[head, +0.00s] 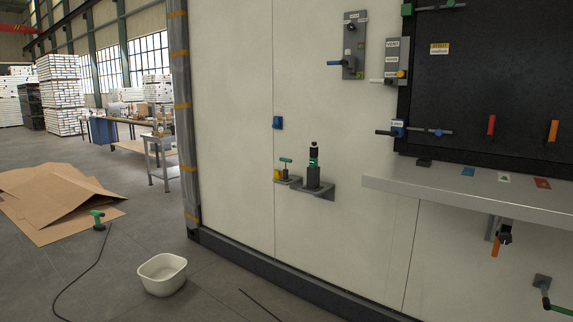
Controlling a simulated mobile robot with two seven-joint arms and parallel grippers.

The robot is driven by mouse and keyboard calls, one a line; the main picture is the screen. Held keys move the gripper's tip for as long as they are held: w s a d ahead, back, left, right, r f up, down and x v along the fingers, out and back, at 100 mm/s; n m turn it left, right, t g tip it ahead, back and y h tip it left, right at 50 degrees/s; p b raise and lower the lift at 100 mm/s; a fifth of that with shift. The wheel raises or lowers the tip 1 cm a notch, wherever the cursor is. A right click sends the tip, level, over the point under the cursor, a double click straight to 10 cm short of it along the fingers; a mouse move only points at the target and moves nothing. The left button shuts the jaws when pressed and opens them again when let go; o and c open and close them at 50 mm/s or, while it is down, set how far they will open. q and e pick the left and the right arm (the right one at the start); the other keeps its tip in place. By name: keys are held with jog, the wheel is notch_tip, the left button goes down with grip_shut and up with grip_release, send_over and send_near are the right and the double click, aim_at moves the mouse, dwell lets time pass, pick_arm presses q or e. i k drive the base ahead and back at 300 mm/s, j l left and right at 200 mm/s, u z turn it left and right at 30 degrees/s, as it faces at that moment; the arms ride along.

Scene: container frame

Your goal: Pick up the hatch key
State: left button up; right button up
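No label in view names the hatch key, so I cannot tell for certain which item it is. A small tool with a green T-shaped handle (286,162) stands upright on a small grey wall bracket on the cream panel, beside a yellow piece (277,175). Just right of it, a black upright tool with a green band (314,155) stands in a dark grey holder on a wall shelf (326,192). Neither of my grippers is in view.
A grey ledge (470,190) juts out at right, below a dark panel (475,75) with coloured handles. A white tub (162,274), a green-handled corded tool (97,216) and cardboard (55,195) lie on the floor. Floor before the cream wall is mostly clear.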

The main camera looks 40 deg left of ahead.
aim_at(283, 159)
jog(key=i+l+z, duration=0.2)
jog(key=z, duration=0.2)
jog(key=i+l+z, duration=0.2)
jog(key=z, duration=0.2)
jog(key=i+z, duration=0.25)
jog(key=z, duration=0.15)
jog(key=i+z, duration=0.3)
jog(key=i, duration=1.25)
jog(key=i+u, duration=0.25)
jog(key=u, duration=3.2)
jog(key=i+j+u, duration=0.15)
jog(key=i+l, duration=0.05)
